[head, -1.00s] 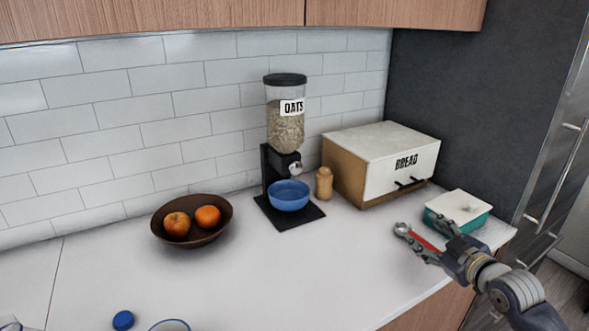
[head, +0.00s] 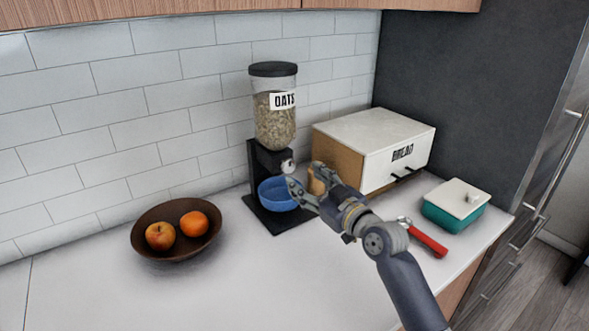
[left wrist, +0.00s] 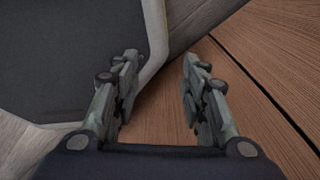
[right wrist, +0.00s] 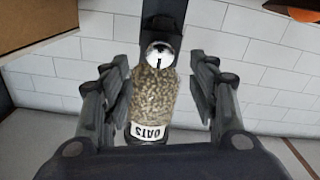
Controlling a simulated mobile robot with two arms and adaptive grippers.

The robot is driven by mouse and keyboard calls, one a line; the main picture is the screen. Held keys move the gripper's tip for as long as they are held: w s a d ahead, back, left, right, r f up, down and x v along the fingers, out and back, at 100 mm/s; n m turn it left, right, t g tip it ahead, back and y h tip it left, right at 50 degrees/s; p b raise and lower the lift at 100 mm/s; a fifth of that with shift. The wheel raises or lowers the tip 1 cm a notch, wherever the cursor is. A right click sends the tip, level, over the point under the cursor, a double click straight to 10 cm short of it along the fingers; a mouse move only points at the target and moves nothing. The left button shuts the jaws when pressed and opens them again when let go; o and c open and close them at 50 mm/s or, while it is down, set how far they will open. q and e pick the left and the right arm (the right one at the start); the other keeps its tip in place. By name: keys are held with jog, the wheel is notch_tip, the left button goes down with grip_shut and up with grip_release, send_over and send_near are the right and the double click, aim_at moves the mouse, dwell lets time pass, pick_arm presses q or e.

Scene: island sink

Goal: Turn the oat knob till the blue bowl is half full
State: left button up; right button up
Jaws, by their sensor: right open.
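The oat dispenser (head: 274,120) stands on its black base against the tiled wall, its clear jar holding oats. Its round silvery knob (head: 288,166) is on the front and also shows in the right wrist view (right wrist: 160,54). The blue bowl (head: 274,194) sits on the base below it; its right side is partly hidden by my right gripper, and I see no oats in it. My right gripper (head: 303,180) is open and empty, in front of the dispenser, the knob between its fingers in the right wrist view but farther off. My left gripper (left wrist: 158,82) is open and empty above wood-coloured panels.
A brown fruit bowl (head: 176,248) is on the left. A red-handled tool (head: 428,241) and a teal lidded dish (head: 453,212) lie right. The front-left counter is clear.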

aim_at(290, 168)
jog(key=x, duration=0.4)
jog(key=shift+w+a, duration=0.1)
jog(key=shift+w, duration=0.05)
jog(key=shift+x, duration=0.75)
pick_arm(q)
jog(key=shift+w+a+r, duration=0.1)
jog(key=shift+w+r, duration=0.05)
jog(key=shift+w, duration=0.35)
jog(key=shift+w+a+r, duration=0.1)
jog(key=shift+w+r, duration=0.05)
jog(key=shift+w, duration=0.35)
jog(key=shift+s, duration=0.4)
pick_arm(e)
jog(key=c, duration=1.1)
